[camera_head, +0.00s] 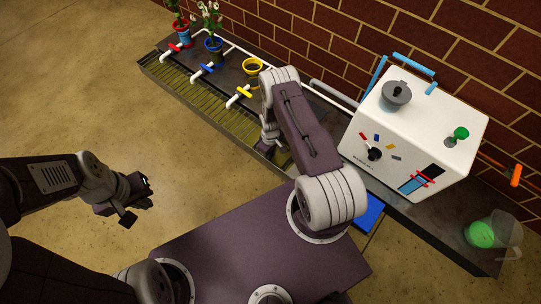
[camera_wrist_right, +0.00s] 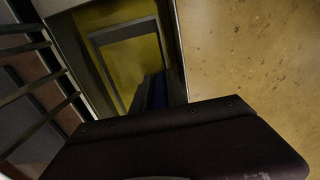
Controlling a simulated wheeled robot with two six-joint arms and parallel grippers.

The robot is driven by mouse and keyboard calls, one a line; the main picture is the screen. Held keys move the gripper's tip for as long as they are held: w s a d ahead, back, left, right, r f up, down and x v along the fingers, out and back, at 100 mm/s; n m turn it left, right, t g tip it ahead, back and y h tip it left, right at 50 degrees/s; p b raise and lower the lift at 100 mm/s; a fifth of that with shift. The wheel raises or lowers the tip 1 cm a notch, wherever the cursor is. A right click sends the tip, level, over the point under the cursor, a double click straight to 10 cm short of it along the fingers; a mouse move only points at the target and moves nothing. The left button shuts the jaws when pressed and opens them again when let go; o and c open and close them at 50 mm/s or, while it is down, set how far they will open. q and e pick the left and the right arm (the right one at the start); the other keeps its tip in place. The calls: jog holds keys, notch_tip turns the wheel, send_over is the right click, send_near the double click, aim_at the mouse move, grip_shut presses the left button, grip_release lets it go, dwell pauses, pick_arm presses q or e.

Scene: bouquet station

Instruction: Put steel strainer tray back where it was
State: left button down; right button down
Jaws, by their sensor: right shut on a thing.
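The steel strainer tray appears in the right wrist view as a grey rectangular frame (camera_wrist_right: 128,33) with a yellowish inside, close by the jaws. My right gripper (camera_wrist_right: 162,92) is shut on the tray; its exact hold is dark and partly hidden. In the head view my right gripper (camera_head: 268,143) is at the near edge of the long trough, mostly hidden by my arm, and the tray cannot be clearly told apart there. My left gripper (camera_head: 137,203) is open and empty over bare floor, away from the trough.
A slatted trough (camera_head: 190,86) runs along the dark bench, with red, blue and yellow taps. Red, blue (camera_head: 214,45) and yellow (camera_head: 252,66) pots stand behind it. A white machine (camera_head: 415,130) stands right of my right arm, and a clear jug (camera_head: 506,235) at the far end.

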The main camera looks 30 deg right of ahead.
jog(key=c, duration=1.6)
grip_release()
jog(key=shift+f, duration=0.1)
